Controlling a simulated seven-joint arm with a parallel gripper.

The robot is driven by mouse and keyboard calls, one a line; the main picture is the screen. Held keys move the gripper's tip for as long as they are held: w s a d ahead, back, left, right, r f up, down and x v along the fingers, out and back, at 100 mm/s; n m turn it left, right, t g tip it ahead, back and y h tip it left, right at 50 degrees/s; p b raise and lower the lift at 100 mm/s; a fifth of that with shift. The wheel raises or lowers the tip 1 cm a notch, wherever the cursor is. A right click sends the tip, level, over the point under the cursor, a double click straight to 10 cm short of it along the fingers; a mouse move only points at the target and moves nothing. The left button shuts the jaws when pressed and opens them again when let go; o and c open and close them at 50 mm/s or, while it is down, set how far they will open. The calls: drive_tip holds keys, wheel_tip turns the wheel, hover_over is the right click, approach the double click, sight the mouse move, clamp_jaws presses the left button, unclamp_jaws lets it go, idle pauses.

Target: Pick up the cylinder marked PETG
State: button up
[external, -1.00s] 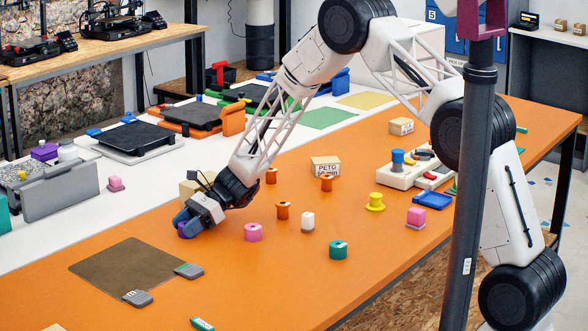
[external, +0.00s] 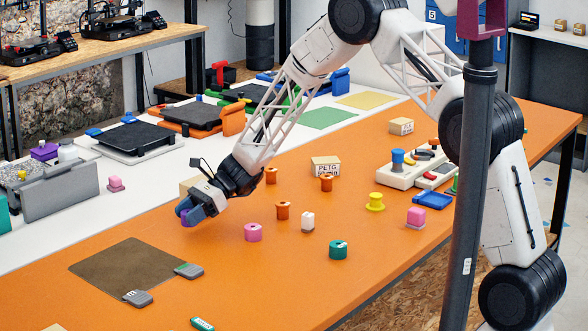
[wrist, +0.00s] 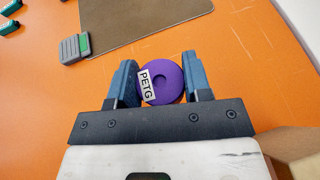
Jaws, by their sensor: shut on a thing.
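A purple cylinder (wrist: 170,84) with a white label reading PETG sits between the two blue fingers of my gripper (wrist: 161,82) in the wrist view. The fingers are shut on its sides. In the external view my gripper (external: 190,214) holds the purple cylinder (external: 188,219) a little above the orange table, left of the pink cylinder. The fingers hide most of the cylinder there.
A brown mat (external: 135,270) with grey clips lies in front. A cardboard box (external: 326,166) marked PETG stands behind.

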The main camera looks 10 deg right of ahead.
drive_tip(key=s+d, duration=0.3)
drive_tip(key=s+d+r, duration=0.1)
drive_tip(key=s+d, duration=0.2)
drive_tip(key=d, duration=0.1)
drive_tip(key=s+d, duration=0.3)
drive_tip(key=d, duration=0.1)
drive_tip(key=shift+s+d+r, duration=0.1)
drive_tip(key=shift+s+r, duration=0.1)
drive_tip(key=shift+s, duration=0.1)
idle(0.3)
drive_tip(key=shift+d, duration=0.1)
